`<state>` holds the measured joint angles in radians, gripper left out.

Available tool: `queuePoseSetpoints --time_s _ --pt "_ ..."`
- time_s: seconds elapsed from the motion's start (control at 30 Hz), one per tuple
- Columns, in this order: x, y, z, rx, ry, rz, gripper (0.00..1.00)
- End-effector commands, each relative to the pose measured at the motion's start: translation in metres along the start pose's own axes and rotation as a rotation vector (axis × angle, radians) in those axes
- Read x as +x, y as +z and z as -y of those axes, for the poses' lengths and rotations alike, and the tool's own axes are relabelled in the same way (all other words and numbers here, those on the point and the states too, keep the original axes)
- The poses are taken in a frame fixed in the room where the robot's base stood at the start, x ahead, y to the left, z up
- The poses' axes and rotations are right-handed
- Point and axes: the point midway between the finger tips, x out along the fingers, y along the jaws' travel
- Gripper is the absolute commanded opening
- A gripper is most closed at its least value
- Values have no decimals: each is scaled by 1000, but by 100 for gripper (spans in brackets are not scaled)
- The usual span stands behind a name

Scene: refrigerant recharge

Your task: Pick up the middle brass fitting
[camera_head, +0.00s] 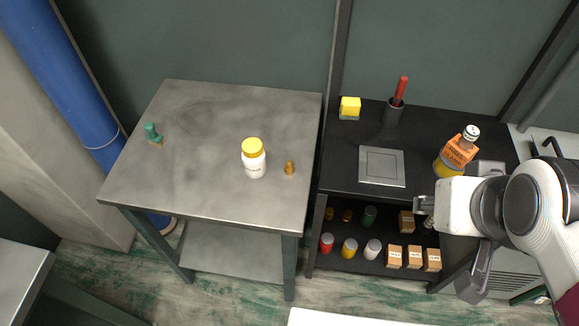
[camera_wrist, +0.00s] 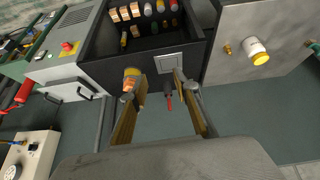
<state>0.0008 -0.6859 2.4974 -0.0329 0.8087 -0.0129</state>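A small brass fitting (camera_head: 290,168) stands upright on the grey metal table, right of a white bottle with a yellow lid (camera_head: 254,158); the fitting also shows in the wrist view (camera_wrist: 228,49). Two more small brass-coloured pieces, a left one (camera_head: 329,213) and a right one (camera_head: 347,215), are on the dark cabinet's inner shelf. Which of these is the middle fitting I cannot tell. My gripper (camera_head: 425,205) is by the cabinet's right front, well right of the table fitting. In the wrist view my gripper (camera_wrist: 162,76) has its fingers apart with nothing between them.
The black cabinet top holds a yellow sponge (camera_head: 350,106), a dark cup with a red-handled tool (camera_head: 394,108), a flat grey plate (camera_head: 382,167) and an orange-labelled bottle (camera_head: 457,154). Cans and small boxes fill its shelves. A green valve-like piece (camera_head: 152,132) stands on the table, otherwise mostly clear.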

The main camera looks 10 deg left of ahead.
Motion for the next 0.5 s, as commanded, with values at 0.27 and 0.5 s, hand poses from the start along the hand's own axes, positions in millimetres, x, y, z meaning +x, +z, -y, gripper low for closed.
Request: queuePoseSetpoints --time_s 0.27,0.5 --pt "36 -43 -11 -88 43 -59 30" --pt "71 -80 -15 -181 65 -120 30"
